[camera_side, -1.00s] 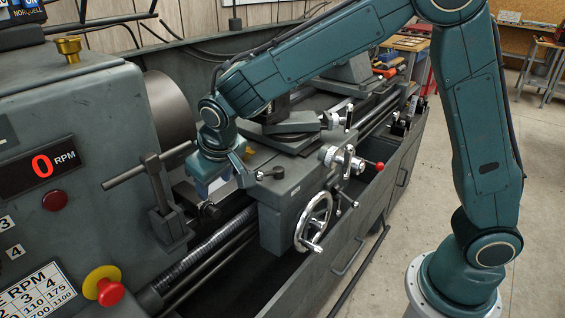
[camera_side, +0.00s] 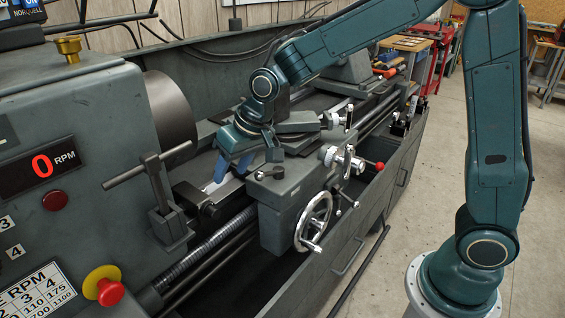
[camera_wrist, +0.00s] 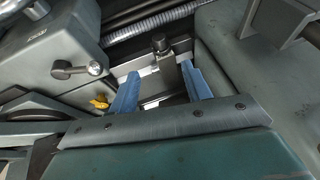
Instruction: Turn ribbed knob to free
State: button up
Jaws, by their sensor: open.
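A small dark knob (camera_side: 209,211), which may be the ribbed knob, stands on a dark block at the lathe bed, left of the carriage. In the wrist view a dark knob (camera_wrist: 160,43) tops a grey upright piece beyond my fingertips; ribs are too small to make out. My gripper (camera_side: 232,172) hangs over the bed behind and above the knob, apart from it. In the wrist view its two blue fingers (camera_wrist: 160,70) are spread wide, with the upright piece seen between them and nothing held.
The carriage with its handwheel (camera_side: 314,222) stands close on the right. A T-handled clamp (camera_side: 154,183) and the headstock with its red emergency button (camera_side: 110,292) are on the left. The lead screw (camera_side: 212,244) runs below. A yellow part (camera_wrist: 100,102) lies beside my left finger.

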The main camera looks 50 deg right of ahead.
aim_at(215, 209)
jog(key=shift+f, duration=0.1)
jog(key=shift+x, duration=6.85)
jog(key=shift+w, duration=0.15)
jog(key=c, duration=1)
